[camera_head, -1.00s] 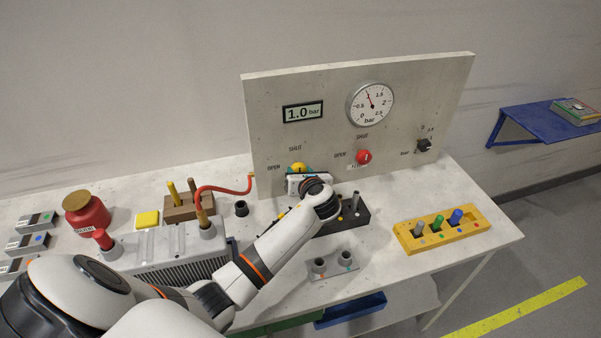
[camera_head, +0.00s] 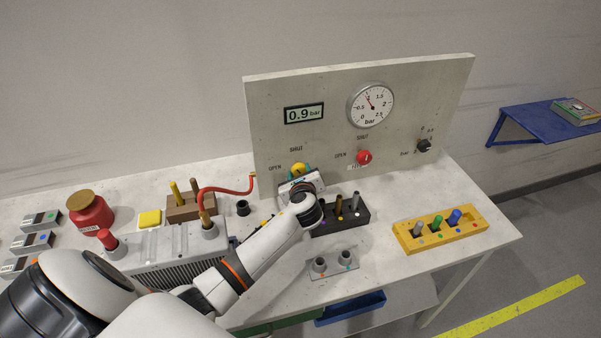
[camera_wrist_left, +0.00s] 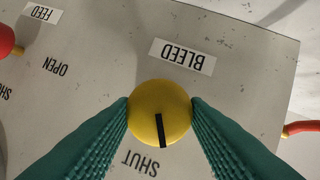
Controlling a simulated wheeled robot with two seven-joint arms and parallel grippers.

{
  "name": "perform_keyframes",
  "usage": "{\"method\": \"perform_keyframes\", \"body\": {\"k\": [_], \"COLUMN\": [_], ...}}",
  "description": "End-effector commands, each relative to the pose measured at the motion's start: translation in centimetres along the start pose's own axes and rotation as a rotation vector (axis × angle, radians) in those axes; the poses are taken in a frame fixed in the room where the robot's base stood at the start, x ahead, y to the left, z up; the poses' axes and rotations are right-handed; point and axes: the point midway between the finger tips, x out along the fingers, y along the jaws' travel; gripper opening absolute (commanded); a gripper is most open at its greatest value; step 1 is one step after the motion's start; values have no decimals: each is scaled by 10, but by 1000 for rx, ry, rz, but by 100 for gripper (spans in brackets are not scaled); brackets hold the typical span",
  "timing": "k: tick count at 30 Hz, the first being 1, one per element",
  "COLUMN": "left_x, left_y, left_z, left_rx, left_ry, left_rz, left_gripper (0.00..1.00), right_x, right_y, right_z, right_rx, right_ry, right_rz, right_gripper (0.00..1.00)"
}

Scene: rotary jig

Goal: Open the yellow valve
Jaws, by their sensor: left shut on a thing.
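The yellow valve (camera_head: 298,168) is a round knob low on the left of the upright grey panel (camera_head: 420,95). In the left wrist view the yellow valve (camera_wrist_left: 160,105) sits between the green fingers of my left gripper (camera_wrist_left: 160,118), which touch it on both sides. Its black pointer line points down, a little right of the SHUT label (camera_wrist_left: 142,163). A BLEED label (camera_wrist_left: 182,56) is on its other side. In the head view my left gripper (camera_head: 297,174) is at the panel, its body partly covering the valve. My right gripper is not in view.
A display (camera_head: 303,113) reads 0.9 bar beside a round gauge (camera_head: 371,104). A red valve (camera_head: 364,157) and black knob (camera_head: 424,145) are to the right. A red hose (camera_head: 228,191), black block (camera_head: 357,217) and yellow rack (camera_head: 440,233) are on the bench nearby.

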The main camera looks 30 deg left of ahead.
Motion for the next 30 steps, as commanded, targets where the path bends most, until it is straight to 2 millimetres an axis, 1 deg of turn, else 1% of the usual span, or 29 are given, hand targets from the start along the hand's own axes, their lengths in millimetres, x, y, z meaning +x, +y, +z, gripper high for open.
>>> {"method": "perform_keyframes", "body": {"k": [11,21,30], "left_x": [2,3,4], "left_y": [-6,-8,-9], "left_z": [6,10,10], "left_rx": [-332,-629,-838], "left_ry": [24,46,60], "left_rz": [135,253,336], "left_gripper": [18,18,18], "right_x": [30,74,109], "right_y": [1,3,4], "right_z": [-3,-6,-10], "right_rx": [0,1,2], "right_ry": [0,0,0], "right_rz": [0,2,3], "right_gripper": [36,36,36]}}
